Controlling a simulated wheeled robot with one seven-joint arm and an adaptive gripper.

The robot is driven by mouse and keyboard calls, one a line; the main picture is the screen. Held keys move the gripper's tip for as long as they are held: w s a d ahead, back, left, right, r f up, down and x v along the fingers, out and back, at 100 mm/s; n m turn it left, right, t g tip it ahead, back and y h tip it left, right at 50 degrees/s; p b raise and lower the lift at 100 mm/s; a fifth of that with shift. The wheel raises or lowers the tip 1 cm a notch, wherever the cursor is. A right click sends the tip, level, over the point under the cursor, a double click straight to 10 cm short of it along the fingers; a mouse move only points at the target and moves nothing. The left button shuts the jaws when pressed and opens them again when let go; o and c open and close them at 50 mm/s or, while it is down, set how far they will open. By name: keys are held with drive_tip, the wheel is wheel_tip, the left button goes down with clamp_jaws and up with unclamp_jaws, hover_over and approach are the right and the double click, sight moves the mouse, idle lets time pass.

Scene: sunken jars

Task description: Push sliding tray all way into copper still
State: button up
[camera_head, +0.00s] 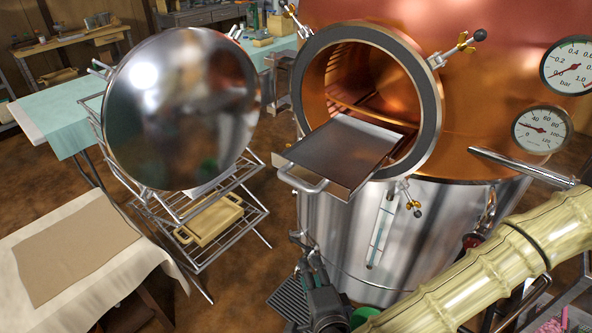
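The sliding tray (335,152) is a flat, dark metal tray with a raised rim. It juts out of the round opening of the copper still (480,85), with its rear part inside. A bar handle (303,183) runs across its front edge. The still's round polished door (180,110) stands open to the left, clear of the tray. My gripper (304,243) is dark grey and sits below the tray's handle, apart from it, in front of the still's steel lower part. Its fingers are small and partly overlapping, so their opening is unclear. I see nothing held in it.
A wire rack (225,215) with a yellowish tray (208,222) stands under the door. A cloth-covered table (85,250) is at the lower left. Clamp knobs (415,205) and a steel bar (520,167) stick out from the still. Brown floor shows left of my gripper.

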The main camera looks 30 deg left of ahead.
sight(297, 186)
drive_tip(key=a+r+m+t+p, duration=0.25)
drive_tip(key=r+p, duration=0.35)
drive_tip(key=r, duration=1.1)
drive_tip(key=shift+m+y, duration=0.25)
drive_tip(key=shift+y, duration=0.15)
drive_tip(key=p+x, duration=0.1)
drive_tip(key=x, duration=0.2)
drive_tip(key=p+x, duration=0.1)
drive_tip(key=x, duration=0.3)
drive_tip(key=p+x, duration=0.2)
drive_tip(key=x, duration=0.1)
drive_tip(key=shift+a+r, duration=0.2)
drive_tip(key=shift+r, duration=0.05)
drive_tip(key=shift+x, duration=0.8)
drive_tip(key=shift+f, duration=0.1)
clamp_jaws()
